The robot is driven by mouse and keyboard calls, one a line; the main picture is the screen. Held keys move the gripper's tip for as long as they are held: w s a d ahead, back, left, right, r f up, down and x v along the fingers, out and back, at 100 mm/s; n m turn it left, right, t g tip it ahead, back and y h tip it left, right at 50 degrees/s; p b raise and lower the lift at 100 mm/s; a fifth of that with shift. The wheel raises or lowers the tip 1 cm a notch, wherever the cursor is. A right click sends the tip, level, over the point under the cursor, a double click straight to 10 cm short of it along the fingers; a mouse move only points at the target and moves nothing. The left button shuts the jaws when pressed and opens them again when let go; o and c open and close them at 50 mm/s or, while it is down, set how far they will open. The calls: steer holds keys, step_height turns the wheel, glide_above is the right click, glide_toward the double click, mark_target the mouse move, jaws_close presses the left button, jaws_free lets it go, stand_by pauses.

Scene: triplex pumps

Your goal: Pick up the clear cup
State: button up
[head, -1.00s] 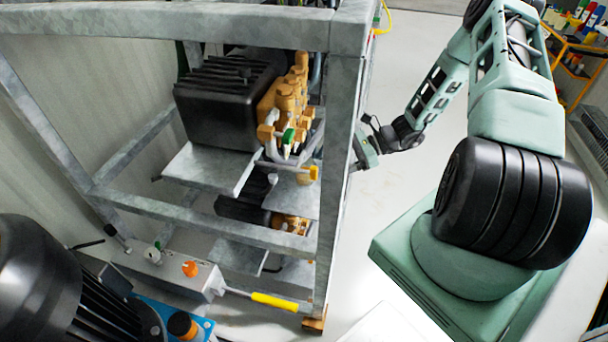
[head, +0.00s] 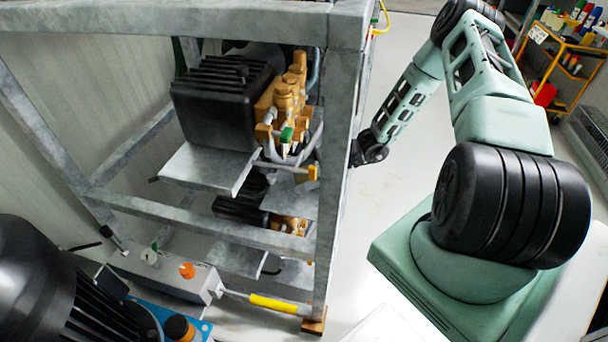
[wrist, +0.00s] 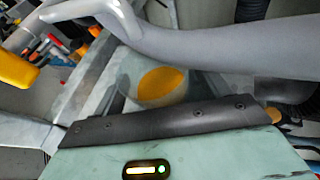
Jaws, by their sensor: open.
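The clear cup (wrist: 152,86) shows in the wrist view as a see-through vessel with a yellow-orange patch in it. It sits just beyond the dark bar of my gripper (wrist: 168,121), which hides its lower edge. A grey hose crosses in front of its upper part. My gripper is open; I see no cup held in it, and its fingertips are not clearly shown. In the head view my gripper is hidden behind the rack's front post, and I cannot make out the cup clearly there.
A grey metal rack (head: 343,150) holds a black and brass pump (head: 215,105) over metal shelves. The thick grey hose (wrist: 200,42) and a yellow handle (wrist: 15,72) are close to my gripper. Open floor (head: 400,170) lies right of the rack.

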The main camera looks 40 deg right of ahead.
steer(key=c, duration=1.1)
steer(key=shift+r, duration=0.15)
